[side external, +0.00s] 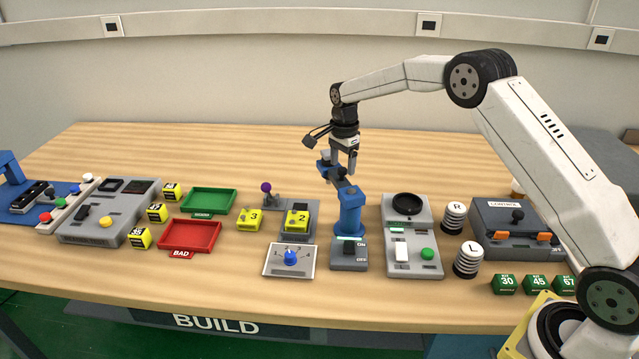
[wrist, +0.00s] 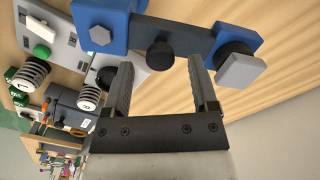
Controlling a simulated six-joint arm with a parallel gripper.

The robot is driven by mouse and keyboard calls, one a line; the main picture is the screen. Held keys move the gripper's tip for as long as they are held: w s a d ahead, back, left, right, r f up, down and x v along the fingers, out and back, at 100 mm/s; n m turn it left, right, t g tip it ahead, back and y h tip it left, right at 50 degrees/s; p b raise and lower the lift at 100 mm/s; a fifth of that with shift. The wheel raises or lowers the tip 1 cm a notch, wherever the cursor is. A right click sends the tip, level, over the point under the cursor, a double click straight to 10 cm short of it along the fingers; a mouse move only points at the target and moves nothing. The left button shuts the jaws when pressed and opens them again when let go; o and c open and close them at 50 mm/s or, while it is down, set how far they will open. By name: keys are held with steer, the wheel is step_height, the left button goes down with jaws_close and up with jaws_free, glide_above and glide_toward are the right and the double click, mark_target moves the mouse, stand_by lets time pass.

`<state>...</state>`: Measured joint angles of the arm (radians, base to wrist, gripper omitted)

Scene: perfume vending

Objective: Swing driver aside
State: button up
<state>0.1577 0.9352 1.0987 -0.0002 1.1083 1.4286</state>
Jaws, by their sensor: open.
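The driver is a blue post (side external: 350,215) with a swing arm (side external: 342,183) that reaches back and left to a blue head (side external: 325,165). In the wrist view the grey swing arm (wrist: 190,38) runs from the blue post (wrist: 100,28) to the blue head, which carries a black collar and grey square bit (wrist: 243,71). A black knob (wrist: 160,54) sits midway on the arm. My gripper (side external: 345,170) is open over the swing arm. In the wrist view its fingertips (wrist: 160,65) stand either side of the knob; contact is not visible.
A grey base with an ON/OFF switch (side external: 348,254) stands before the post. A grey fixture with a yellow block 2 (side external: 297,220) is left, and a grey panel with a round black dish (side external: 407,204) is right. Green (side external: 208,201) and red (side external: 189,236) trays lie further left. The table behind is clear.

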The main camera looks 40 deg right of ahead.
mark_target(343, 170)
steer(key=shift+r, duration=3.35)
steer(key=shift+s, duration=0.1)
steer(key=shift+s+a, duration=0.1)
steer(key=shift+a, duration=0.05)
steer(key=s+a+f+n+t, duration=0.1)
steer(key=s+a+n, duration=0.2)
steer(key=s+n, duration=0.3)
steer(key=s+a+f+n, duration=0.2)
steer(key=s+n, duration=0.4)
steer(key=s, duration=0.8)
steer(key=s+a+f+n+t, duration=0.1)
steer(key=s+a+n, duration=0.3)
steer(key=s, duration=0.6)
steer(key=shift+f+n+t, duration=0.3)
steer(key=shift+f+n, duration=0.4)
steer(key=shift+n, duration=0.4)
